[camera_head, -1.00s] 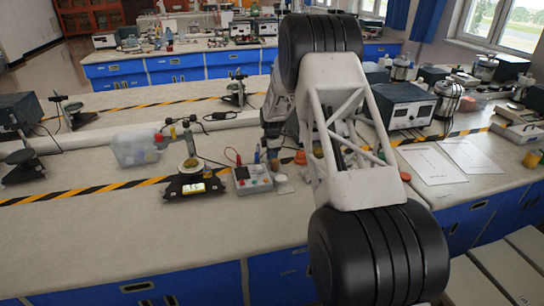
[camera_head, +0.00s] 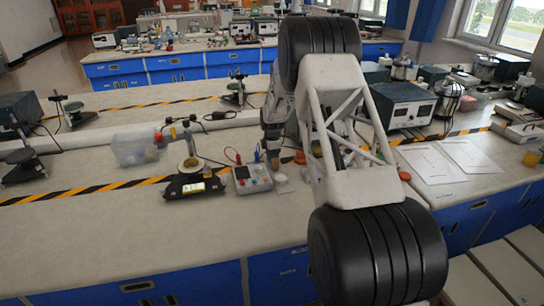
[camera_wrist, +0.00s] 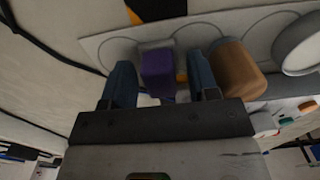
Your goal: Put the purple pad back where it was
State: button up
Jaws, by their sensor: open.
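The purple pad (camera_wrist: 157,76) stands between the two fingers of my gripper (camera_wrist: 160,64) in the wrist view. The fingers are open, with a visible gap on each side of the pad. The pad is on or just over a pale board (camera_wrist: 112,42) marked with circle outlines. Whether its base touches the board cannot be told. In the head view my gripper (camera_head: 272,155) is low over the bench, just right of a grey box with knobs (camera_head: 252,179). The pad cannot be made out there.
An orange-brown cylinder (camera_wrist: 238,68) stands close beside the right finger in the wrist view, with a pale round piece (camera_wrist: 300,45) beyond it. In the head view a scale (camera_head: 193,185) and a clear bin (camera_head: 137,149) stand left. The front-left bench (camera_head: 110,235) is clear.

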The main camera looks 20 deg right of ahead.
notch_tip(320, 180, up, 12)
jog(key=shift+r, duration=0.15)
dwell(0.7)
jog(key=shift+r, duration=0.1)
dwell(0.4)
jog(key=s+a+r+m, duration=0.25)
jog(key=s+r, duration=0.45)
jog(key=s, duration=0.4)
jog(key=s+a+r+m+t, duration=0.1)
jog(key=s+r+m, duration=0.3)
jog(key=s+r, duration=0.45)
jog(key=s+a+r+m, duration=0.25)
jog(key=s+r, duration=0.25)
jog(key=s, duration=0.7)
jog(key=s+a+f+m, duration=0.1)
jog(key=s+m, duration=0.3)
jog(key=s, duration=1.3)
jog(key=s+a+f+m+t, duration=0.1)
jog(key=s+m, duration=0.4)
jog(key=s, duration=1.3)
jog(key=shift+a+f+t, duration=0.3)
jog(key=shift+a+f, duration=0.15)
